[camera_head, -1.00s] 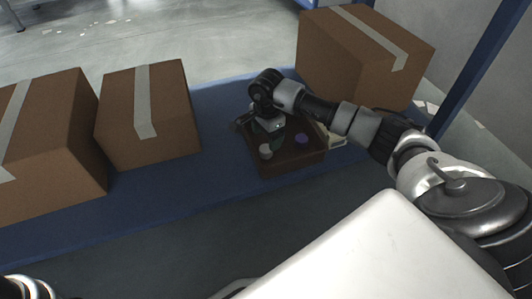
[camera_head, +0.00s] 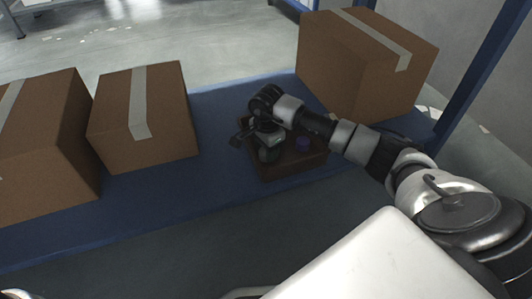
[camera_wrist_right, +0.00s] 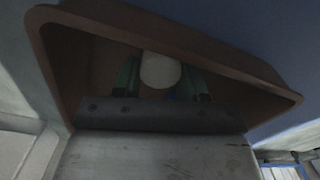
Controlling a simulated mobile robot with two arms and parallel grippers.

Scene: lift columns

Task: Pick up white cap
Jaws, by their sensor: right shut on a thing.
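The white cap (camera_wrist_right: 160,71) is a pale round thing between the two green-edged fingers in the right wrist view. My right gripper (camera_wrist_right: 161,76) is shut on it, inside a brown tray (camera_wrist_right: 190,42). In the head view my right gripper (camera_head: 267,152) reaches down into the left part of the brown tray (camera_head: 292,172), and I cannot make out the cap clearly there. My left gripper is not in view.
A purple round thing (camera_head: 303,144) is in the right part of the tray. The tray stands on a blue shelf (camera_head: 190,205). Brown taped boxes stand at the left (camera_head: 45,150), left of centre (camera_head: 165,120) and back right (camera_head: 345,70).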

